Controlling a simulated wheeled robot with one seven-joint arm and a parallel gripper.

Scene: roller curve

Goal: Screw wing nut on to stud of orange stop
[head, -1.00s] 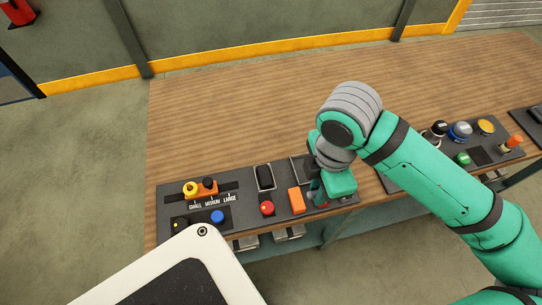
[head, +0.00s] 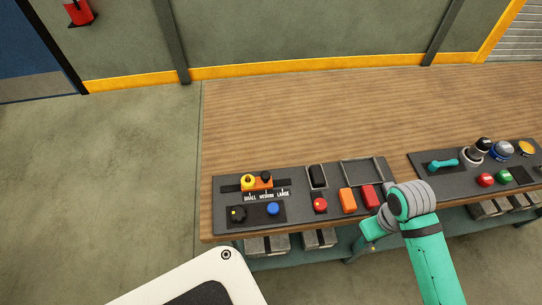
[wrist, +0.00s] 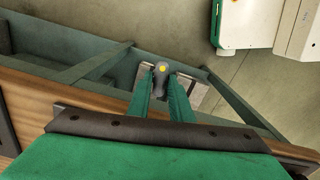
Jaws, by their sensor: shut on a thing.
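The orange stop (head: 257,184) sits in the slot over the words SMALL, MEDIUM and LARGE in the head view. A yellow knob (head: 248,182) stands at its left and a black knob (head: 266,177) at its right; I cannot make out the stud. My gripper (wrist: 160,90) is shut on a small dark grey piece (wrist: 161,68) with a yellow spot, perhaps the wing nut; its shape is unclear. In the head view my gripper (head: 371,235) is at the bench's front edge, well right of the stop, its fingertips mostly hidden.
The panel also bears a black dial (head: 238,213), a blue button (head: 273,209), a red button (head: 320,204), an orange block (head: 347,200) and a red block (head: 371,197). Grey boxes (head: 267,245) hang under the front edge. The wooden bench top (head: 330,120) behind is bare.

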